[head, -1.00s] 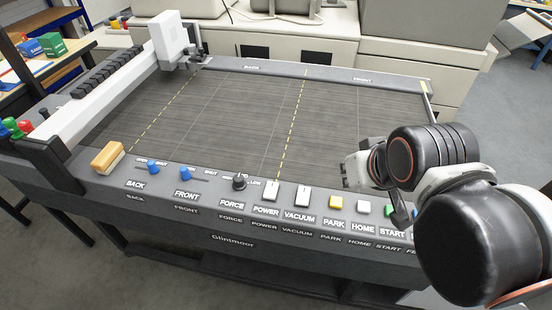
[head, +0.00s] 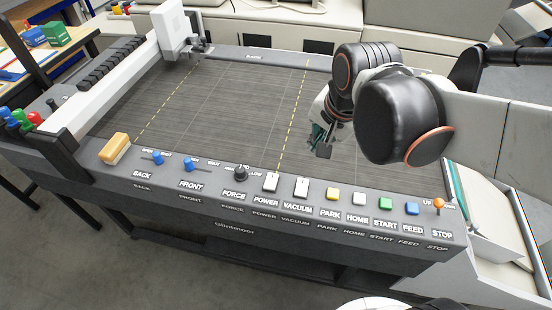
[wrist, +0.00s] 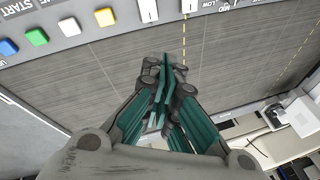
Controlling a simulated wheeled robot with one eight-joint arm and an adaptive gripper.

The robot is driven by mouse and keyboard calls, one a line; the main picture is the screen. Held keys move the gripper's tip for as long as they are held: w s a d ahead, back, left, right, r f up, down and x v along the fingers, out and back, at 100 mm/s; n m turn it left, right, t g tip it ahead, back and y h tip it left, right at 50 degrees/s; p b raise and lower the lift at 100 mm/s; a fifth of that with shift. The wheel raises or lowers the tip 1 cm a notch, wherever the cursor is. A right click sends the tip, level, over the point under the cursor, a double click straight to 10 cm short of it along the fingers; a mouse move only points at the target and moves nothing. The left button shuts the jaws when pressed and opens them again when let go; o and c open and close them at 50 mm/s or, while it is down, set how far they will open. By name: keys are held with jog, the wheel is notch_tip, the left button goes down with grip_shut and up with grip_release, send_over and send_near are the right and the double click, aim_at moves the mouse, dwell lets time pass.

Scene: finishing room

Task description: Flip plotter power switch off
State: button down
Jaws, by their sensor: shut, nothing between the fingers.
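The white POWER rocker switch (head: 271,182) sits on the plotter's grey front panel (head: 235,205), above its POWER label, left of the similar VACUUM switch (head: 301,186). In the wrist view the POWER switch (wrist: 189,6) is at the top edge, partly cut off. Which way the rocker is tipped is too small to tell. My gripper (head: 321,146) hangs over the plotter bed, behind the panel and a little right of the switch, apart from it. In the wrist view my gripper (wrist: 166,68) has its green-padded fingers together, with nothing between them.
The black FORCE knob (head: 240,173) is close left of POWER. A white gantry (head: 120,85) spans the bed's left side. The bed's middle is clear.

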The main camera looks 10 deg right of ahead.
jog(key=w+a+m+g+p, duration=0.2)
jog(key=w+a+m+p, duration=0.1)
jog(key=w+a+m, duration=0.15)
jog(key=m+g+p, duration=0.2)
jog(key=m+p, duration=0.2)
jog(key=m, duration=0.4)
send_over(278, 177)
notch_tip(278, 177, down, 4)
jog(key=shift+a+f+m+h, duration=0.15)
jog(key=shift+m+h, duration=0.15)
jog(key=shift+m, duration=0.25)
notch_tip(278, 177, down, 14)
jog(key=b, duration=1)
